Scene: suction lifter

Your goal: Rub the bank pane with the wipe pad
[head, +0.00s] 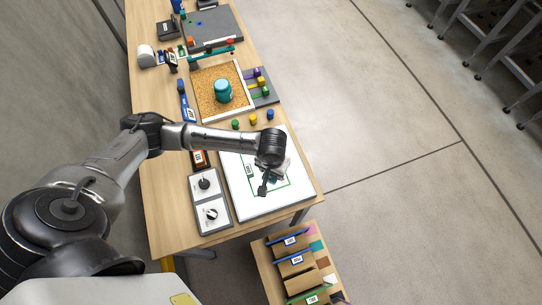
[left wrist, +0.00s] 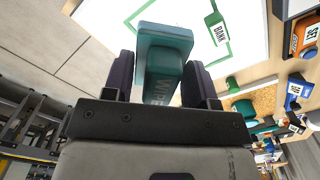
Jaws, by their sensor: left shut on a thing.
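The bank pane (head: 299,193) is a white board with a green square outline and a small green block with a BANK label (head: 250,171), at the near end of the table in the head view. The pane also shows in the left wrist view (left wrist: 120,18), at the top. My left gripper (head: 266,186) is over the outlined area. It is shut on the teal wipe pad (left wrist: 164,48), which sits between the dark fingers in the left wrist view. I cannot tell whether the pad touches the pane. The arm hides part of the outline. My right gripper is not in view.
Two grey dial panels (head: 211,213) stand left of the pane. Behind it are small coloured knobs (head: 253,119) and a cork tray (head: 205,103) with a teal jar (head: 223,91). A lower wooden rack (head: 268,272) stands near the front. Open floor lies to the right.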

